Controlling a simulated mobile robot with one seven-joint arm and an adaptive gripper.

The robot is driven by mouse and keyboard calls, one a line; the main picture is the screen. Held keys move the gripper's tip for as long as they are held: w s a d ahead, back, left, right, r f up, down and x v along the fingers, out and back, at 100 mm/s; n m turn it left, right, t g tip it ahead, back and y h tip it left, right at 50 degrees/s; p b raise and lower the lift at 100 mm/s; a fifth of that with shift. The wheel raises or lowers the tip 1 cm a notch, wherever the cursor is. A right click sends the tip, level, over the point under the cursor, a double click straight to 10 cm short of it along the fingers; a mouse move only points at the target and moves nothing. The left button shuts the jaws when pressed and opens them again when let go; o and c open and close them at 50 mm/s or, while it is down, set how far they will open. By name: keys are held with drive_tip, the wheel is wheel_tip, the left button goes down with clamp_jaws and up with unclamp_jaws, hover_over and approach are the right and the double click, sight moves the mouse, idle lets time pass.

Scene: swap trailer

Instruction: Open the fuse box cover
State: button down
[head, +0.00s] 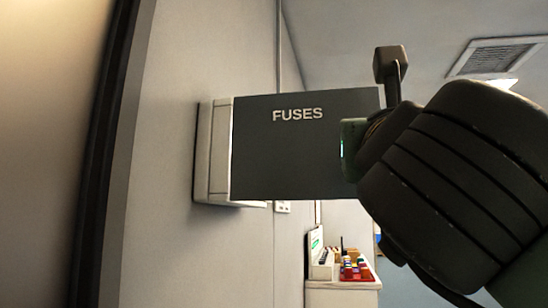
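The fuse box (213,150) is a pale box fixed to the wall on the left. Its dark grey cover (290,160), lettered "FUSES", stands out from the box into the room, with its lettered face toward the camera. The cover looks swung well out from the wall. My gripper (372,110) is at the cover's right, free edge. A dark finger part rises just above the cover's upper right corner, and a greenish part overlaps its right edge. Whether it touches or grips the cover is not clear. The inside of the box is hidden behind the cover.
A dark door frame or post (105,150) runs up the left side. A white counter (343,286) at the back holds a red tray (357,277) of small coloured items. A ceiling vent (497,57) is at upper right. My arm fills the right side.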

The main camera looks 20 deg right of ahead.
idle(0.4)
drive_tip(key=c, duration=1.5)
unclamp_jaws()
